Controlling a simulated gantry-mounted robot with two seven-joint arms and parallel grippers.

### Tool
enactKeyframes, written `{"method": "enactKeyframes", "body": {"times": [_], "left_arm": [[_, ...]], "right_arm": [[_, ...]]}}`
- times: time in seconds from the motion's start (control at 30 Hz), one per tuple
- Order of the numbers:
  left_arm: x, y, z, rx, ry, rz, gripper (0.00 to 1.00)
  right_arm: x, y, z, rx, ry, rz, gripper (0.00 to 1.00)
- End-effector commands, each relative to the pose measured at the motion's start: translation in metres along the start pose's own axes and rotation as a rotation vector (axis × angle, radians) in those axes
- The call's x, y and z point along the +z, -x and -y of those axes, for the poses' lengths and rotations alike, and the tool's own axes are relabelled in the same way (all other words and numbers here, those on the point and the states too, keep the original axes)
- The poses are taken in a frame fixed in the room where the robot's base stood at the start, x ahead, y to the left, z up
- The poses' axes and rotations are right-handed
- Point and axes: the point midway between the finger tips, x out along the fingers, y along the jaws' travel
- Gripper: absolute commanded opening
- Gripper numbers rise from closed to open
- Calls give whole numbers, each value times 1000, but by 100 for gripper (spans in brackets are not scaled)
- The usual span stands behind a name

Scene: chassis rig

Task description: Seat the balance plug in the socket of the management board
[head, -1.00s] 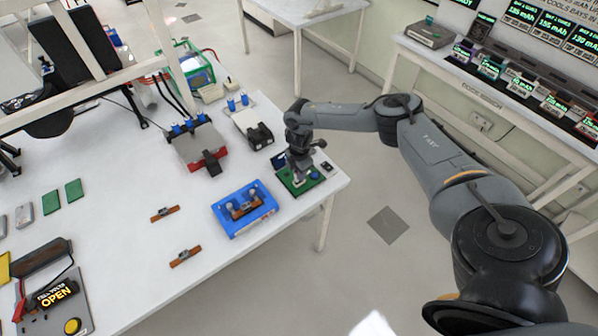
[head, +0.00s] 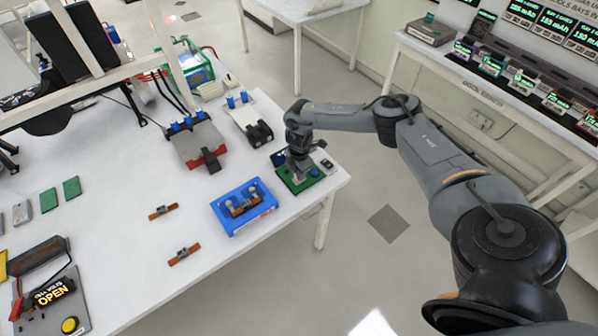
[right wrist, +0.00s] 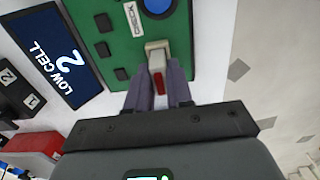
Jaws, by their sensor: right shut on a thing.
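The management board (head: 288,184) is a green board at the table's right corner; it also shows in the right wrist view (right wrist: 123,45), with a blue round button and dark chips. My right gripper (right wrist: 160,85) is over the board's edge, its fingers shut on the balance plug (right wrist: 157,62), a small pale piece with a red part. The plug's front end is at the beige socket (right wrist: 157,45) on the board, in line with it. I cannot tell how deep it sits. In the head view my right gripper (head: 299,178) hides the plug. My left gripper is not in view.
A screen (right wrist: 58,54) reading "LOW CELL 2" stands beside the board. A blue fixture (head: 244,207) with a brown part lies left of the board. A black and white device (head: 250,122) and a red-grey unit (head: 195,145) stand behind.

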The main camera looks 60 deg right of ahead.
Motion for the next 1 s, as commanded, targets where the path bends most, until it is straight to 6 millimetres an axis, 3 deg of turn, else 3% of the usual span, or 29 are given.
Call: {"method": "enactKeyframes", "body": {"times": [0.37, 0.4, 0.6, 1.0], "left_arm": [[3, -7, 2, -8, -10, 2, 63], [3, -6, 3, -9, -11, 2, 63], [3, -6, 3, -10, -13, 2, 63], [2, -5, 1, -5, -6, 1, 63]], "right_arm": [[0, -10, 0, 0, 0, 0, 0], [0, -9, 0, 0, 0, 0, 24], [0, -9, 0, 0, 0, 0, 50], [0, -2, 0, 1, -1, -2, 50]]}}
